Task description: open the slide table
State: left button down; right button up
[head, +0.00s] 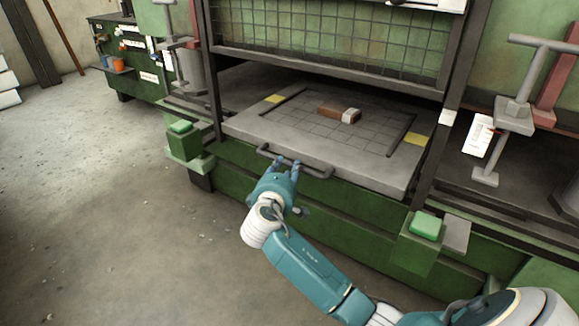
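The slide table (240,122) is a grey plate with a grid-lined middle and yellow corner patches, in the centre of the head view. It sits in the green machine, its front edge a little out past the frame. A dark bar handle (318,174) runs along its front edge. My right gripper (286,163) is at the left half of the handle, its two blue fingers spread apart. The fingertips overlap the bar in the picture; I cannot tell whether they touch it. My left gripper is not in view.
A brown and white block (338,113) lies on the slide table. Green buttons stand on brackets at the left (181,127) and right (426,225) of the machine front. A mesh guard (330,45) hangs above the table. The concrete floor (90,200) at left is clear.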

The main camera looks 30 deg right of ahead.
aim_at(289, 164)
jog(key=shift+b+x, duration=0.5)
jog(key=shift+x, duration=1.65)
jog(key=shift+f, duration=0.1)
grip_shut()
